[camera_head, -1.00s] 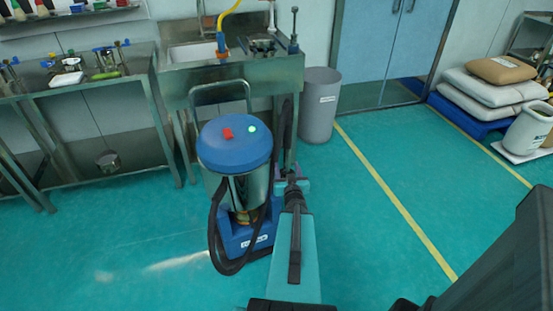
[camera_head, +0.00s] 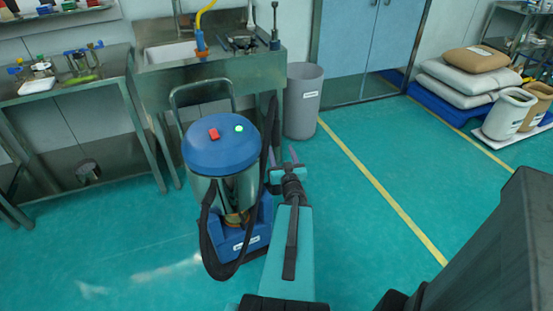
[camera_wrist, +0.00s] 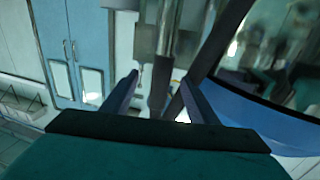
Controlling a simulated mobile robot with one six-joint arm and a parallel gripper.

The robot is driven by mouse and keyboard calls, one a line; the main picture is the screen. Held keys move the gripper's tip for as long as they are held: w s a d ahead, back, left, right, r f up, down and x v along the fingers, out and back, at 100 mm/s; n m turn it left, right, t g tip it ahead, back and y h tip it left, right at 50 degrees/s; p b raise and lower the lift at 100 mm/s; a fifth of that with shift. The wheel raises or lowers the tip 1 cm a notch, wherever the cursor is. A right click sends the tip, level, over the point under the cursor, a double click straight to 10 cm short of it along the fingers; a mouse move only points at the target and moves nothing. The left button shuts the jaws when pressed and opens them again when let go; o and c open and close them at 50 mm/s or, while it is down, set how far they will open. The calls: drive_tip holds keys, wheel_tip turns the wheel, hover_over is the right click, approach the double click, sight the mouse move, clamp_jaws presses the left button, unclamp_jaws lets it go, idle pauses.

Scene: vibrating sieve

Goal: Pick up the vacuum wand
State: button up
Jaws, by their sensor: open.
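The vacuum wand (camera_head: 267,132) is a thin dark tube standing nearly upright at the right side of the blue-lidded vacuum (camera_head: 222,150). In the wrist view, a dark upright tube (camera_wrist: 159,75), which looks like the wand, shows between my fingers. My gripper (camera_head: 281,154) is open beside the vacuum, with its purple fingers on either side of the wand's line in the wrist view (camera_wrist: 160,84). I cannot tell whether the wand is within finger reach or still beyond the tips. The wand's lower end is hidden behind my gripper and the vacuum.
A grey bin (camera_head: 303,103) stands behind and right of my gripper. A steel sink bench (camera_head: 215,72) is behind the vacuum. A black hose (camera_head: 207,245) loops down the vacuum's front. The green floor to the right (camera_head: 360,230) is clear.

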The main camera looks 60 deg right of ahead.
sight(278, 141)
drive_tip(key=shift+b+x, duration=1.05)
drive_tip(key=shift+b, duration=0.95)
drive_tip(key=shift+w+d+r, duration=0.15)
drive_tip(key=shift+w+d, duration=0.2)
drive_tip(key=shift+w, duration=0.15)
drive_tip(key=shift+x, duration=2.15)
drive_tip(key=shift+p+x, duration=0.4)
drive_tip(key=shift+x, duration=2.25)
drive_tip(key=shift+w+a+r, duration=0.1)
drive_tip(key=c, duration=1.1)
drive_tip(key=shift+c, duration=0.2)
drive_tip(key=shift+r, duration=0.1)
